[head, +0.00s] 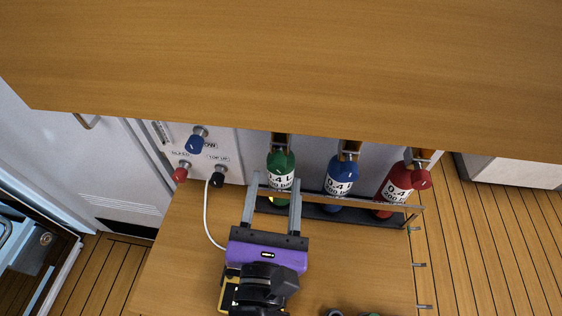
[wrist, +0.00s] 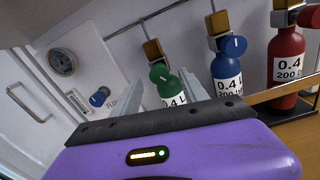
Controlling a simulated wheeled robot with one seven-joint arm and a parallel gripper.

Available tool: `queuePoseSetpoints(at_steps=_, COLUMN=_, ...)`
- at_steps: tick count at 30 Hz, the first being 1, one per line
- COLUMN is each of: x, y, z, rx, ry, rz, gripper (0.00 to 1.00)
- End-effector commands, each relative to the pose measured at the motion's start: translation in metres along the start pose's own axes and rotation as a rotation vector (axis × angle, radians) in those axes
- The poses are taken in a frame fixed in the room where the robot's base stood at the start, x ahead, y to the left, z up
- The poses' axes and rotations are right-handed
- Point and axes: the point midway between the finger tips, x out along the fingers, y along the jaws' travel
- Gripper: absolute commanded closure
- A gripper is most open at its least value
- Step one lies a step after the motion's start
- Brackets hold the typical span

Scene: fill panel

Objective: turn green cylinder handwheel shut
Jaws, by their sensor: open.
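The green cylinder (head: 280,162) stands upright at the left of a row of three, and in the wrist view (wrist: 175,88) only its upper part shows. Its green handwheel (wrist: 158,72) is on the brass valve at its top. In the head view the handwheel cannot be made out clearly under the overhanging edge. My gripper (head: 275,178) is open and empty, its two fingers reaching toward the green cylinder, one on either side of it in the picture. In the wrist view my gripper (wrist: 161,78) has the handwheel between its fingertips; whether they touch it is unclear.
A blue cylinder (head: 340,172) and a red cylinder (head: 396,184) stand to the right, behind a metal rail (head: 340,200). A panel with blue (head: 194,144), red (head: 180,175) and black (head: 217,179) knobs is left. A wooden overhang (head: 280,70) covers the top.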

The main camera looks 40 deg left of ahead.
Motion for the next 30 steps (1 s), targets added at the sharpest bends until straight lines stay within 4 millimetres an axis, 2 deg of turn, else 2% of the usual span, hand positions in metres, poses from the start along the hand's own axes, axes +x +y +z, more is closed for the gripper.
queuePoseSetpoints(at_steps=3, x=0.02, y=0.001, z=0.002, rx=0.001, ry=-0.001, rz=0.001, gripper=0.49)
queuePoseSetpoints(at_steps=9, x=0.042, y=0.001, z=0.001, rx=0.002, ry=-0.001, rz=0.002, gripper=0.49)
queuePoseSetpoints(at_steps=20, x=0.049, y=0.001, z=0.0, rx=0.002, ry=0.0, rz=0.002, gripper=0.49)
queuePoseSetpoints(at_steps=23, x=0.049, y=0.001, z=0.0, rx=0.002, ry=0.0, rz=0.002, gripper=0.64)
queuePoseSetpoints(at_steps=28, x=0.049, y=0.001, z=0.0, rx=0.002, ry=0.0, rz=0.002, gripper=0.98)
queuePoseSetpoints(at_steps=30, x=0.048, y=0.001, z=0.0, rx=0.002, ry=0.0, rz=0.002, gripper=1.0)
